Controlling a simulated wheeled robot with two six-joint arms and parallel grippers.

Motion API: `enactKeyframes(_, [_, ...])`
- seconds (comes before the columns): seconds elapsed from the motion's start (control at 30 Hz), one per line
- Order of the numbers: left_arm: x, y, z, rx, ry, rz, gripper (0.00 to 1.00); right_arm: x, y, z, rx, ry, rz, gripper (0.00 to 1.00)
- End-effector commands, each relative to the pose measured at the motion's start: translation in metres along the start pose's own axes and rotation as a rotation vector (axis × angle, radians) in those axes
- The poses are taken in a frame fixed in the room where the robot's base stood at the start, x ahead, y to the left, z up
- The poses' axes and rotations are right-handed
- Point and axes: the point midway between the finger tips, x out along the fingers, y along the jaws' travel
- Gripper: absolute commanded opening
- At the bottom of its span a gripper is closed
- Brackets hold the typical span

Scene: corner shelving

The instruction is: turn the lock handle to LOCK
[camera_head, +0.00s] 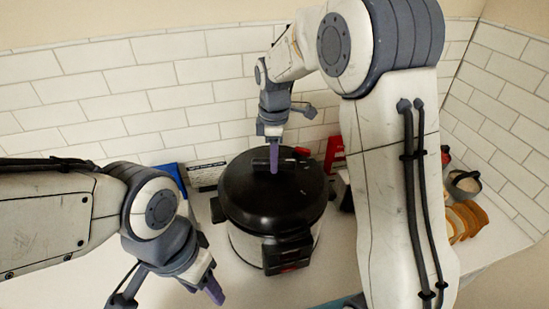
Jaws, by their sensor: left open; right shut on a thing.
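A pressure cooker with a black lid (245,195) and a light metal body stands on the white counter. A dark lock handle (261,163) lies across the top of its lid. My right gripper (274,160) reaches down from above with its purple fingers at this handle and is shut on it. The fingers and wrist hide part of the handle, and no LOCK marking can be read. My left gripper (213,289) is open and empty at the lower left, in front of the cooker and apart from it.
A small red part (302,151) shows at the lid's back right. A blue object (171,177) and a white box (207,175) stand behind left. A red item (334,155) is behind right. Bread slices (466,219) and a grey pot (464,183) are at far right.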

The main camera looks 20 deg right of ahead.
Motion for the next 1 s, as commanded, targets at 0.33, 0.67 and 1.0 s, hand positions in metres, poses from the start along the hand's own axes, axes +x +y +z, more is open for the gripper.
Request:
enactKeyframes(0.33, [-0.0028,0.0002,-0.0002,0.000,0.000,0.000,0.50,-0.0007,-0.0004,-0.0001,0.329,0.000,0.001,0.00])
enactKeyframes(0.67, [-0.0042,0.0003,-0.0002,0.000,0.000,0.000,0.50,-0.0007,-0.0006,-0.0004,0.595,0.001,0.002,0.00])
enactKeyframes(1.0, [-0.0049,0.0004,-0.0003,0.000,0.000,0.000,0.50,-0.0007,-0.0006,-0.0007,0.747,0.001,0.002,0.00])
